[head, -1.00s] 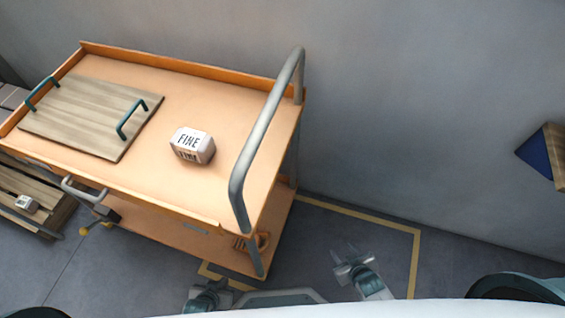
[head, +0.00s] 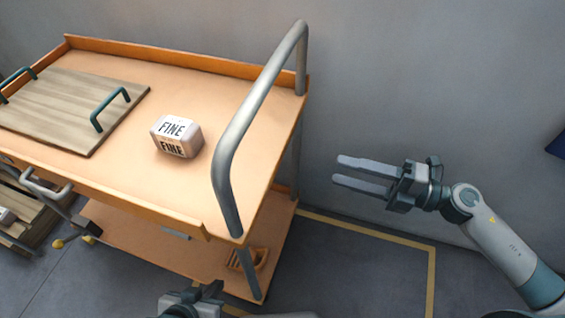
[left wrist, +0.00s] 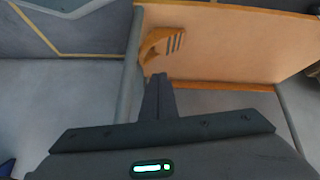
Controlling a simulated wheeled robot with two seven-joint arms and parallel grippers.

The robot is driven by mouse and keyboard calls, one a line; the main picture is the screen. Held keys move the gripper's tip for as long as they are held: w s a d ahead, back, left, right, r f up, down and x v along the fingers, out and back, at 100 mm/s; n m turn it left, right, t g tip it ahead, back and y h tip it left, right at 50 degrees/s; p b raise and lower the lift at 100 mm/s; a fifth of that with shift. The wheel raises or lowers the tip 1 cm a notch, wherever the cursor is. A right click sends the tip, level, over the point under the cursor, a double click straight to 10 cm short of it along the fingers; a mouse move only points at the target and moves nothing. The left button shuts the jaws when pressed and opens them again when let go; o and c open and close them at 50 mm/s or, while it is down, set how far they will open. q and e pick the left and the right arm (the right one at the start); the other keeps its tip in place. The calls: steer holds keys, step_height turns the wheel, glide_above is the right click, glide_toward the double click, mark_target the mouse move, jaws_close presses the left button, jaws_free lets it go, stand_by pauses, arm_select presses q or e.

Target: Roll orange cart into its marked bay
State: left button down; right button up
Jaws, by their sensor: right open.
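The orange cart (head: 190,85) stands along the grey wall, with a grey tubular handle (head: 228,130) rising at its right end. Its lower shelf (head: 135,242) also shows in the left wrist view (left wrist: 225,45). The yellow outline of a floor bay (head: 375,232) runs out to the right from under the cart; part of it is hidden. My right gripper (head: 362,175) is open and empty, right of the handle and apart from it. My left gripper (head: 190,297) is low, in front of the cart's right end. In the left wrist view its fingers (left wrist: 157,95) are together, with nothing visible between them.
A wooden board with green handles (head: 70,105) and a white block marked FINE (head: 176,136) rest on the cart top. A slatted wooden pallet (head: 28,222) stands at the left. Floor inside the bay is clear where visible.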

mark_target(283, 156)
arm_select(q)
steer(key=shift+r, duration=0.15)
arm_select(e)
steer(key=shift+s, duration=0.15)
steer(key=shift+a, duration=0.1)
steer(key=p+x, duration=0.1)
steer(key=x, duration=0.2)
steer(key=p+x, duration=0.2)
steer(key=x, duration=0.2)
steer(key=r+p+x, duration=0.1)
steer(key=p+x, duration=0.1)
steer(key=x, duration=0.3)
steer(key=p+x, duration=0.1)
steer(key=x, duration=0.1)
steer(key=shift+f, duration=0.25)
steer(key=shift+w+a+f+p, duration=0.1)
steer(key=shift+w+a+p, duration=0.25)
steer(key=shift+a, duration=0.25)
steer(key=shift+w+a+f, duration=0.1)
steer(key=shift+a+f, duration=0.05)
steer(key=shift+a, duration=0.25)
arm_select(q)
steer(key=s+a+f+g+y, duration=0.2)
steer(key=s+a+f+g, duration=0.1)
steer(key=a+f+g, duration=0.1)
steer(key=a+f, duration=0.1)
steer(key=a, duration=0.1)
steer(key=shift+s+a, duration=0.3)
steer(key=shift+a, duration=0.1)
